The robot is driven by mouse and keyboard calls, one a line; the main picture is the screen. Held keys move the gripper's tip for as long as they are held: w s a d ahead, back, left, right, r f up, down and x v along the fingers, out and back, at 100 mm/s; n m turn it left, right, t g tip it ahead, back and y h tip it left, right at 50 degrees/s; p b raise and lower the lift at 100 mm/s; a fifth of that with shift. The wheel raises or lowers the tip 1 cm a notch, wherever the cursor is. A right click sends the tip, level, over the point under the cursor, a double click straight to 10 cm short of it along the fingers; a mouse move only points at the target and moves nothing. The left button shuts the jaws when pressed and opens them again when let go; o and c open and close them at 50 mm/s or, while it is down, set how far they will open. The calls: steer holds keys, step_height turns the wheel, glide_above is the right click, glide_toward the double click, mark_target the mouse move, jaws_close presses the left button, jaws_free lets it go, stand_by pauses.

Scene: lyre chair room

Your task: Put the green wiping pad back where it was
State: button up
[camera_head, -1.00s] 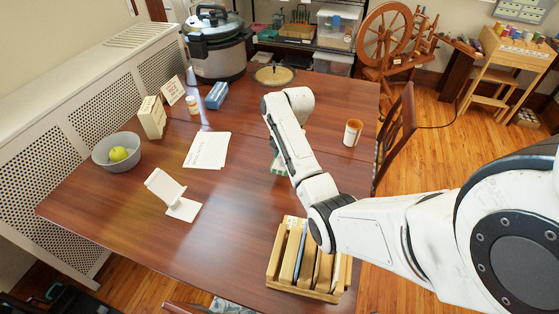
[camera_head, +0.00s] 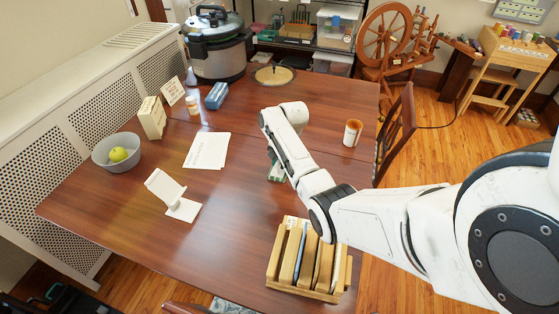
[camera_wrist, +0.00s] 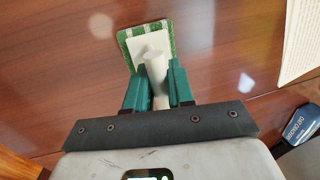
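The green wiping pad (camera_wrist: 172,35) has green and white stripes, a white plate and a pale round handle (camera_wrist: 156,70). My gripper (camera_wrist: 160,72) has its two green fingers on either side of this handle and looks shut on it. The pad lies beyond the fingertips with the brown table under it. I cannot tell whether it touches the table. In the head view only a small green part of the pad (camera_head: 275,172) shows beside my arm, which hides the rest and my fingers.
The wooden table (camera_head: 235,205) has clear room around the pad. Paper sheets (camera_head: 207,150), a white stand (camera_head: 172,195) and a grey bowl (camera_head: 117,165) are to the left.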

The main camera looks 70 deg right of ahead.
steer(key=o, duration=0.4)
steer(key=shift+o, duration=0.2)
step_height(320, 180, up, 12)
steer(key=s, duration=0.2)
steer(key=shift+s+d, duration=0.15)
steer(key=shift+s, duration=0.05)
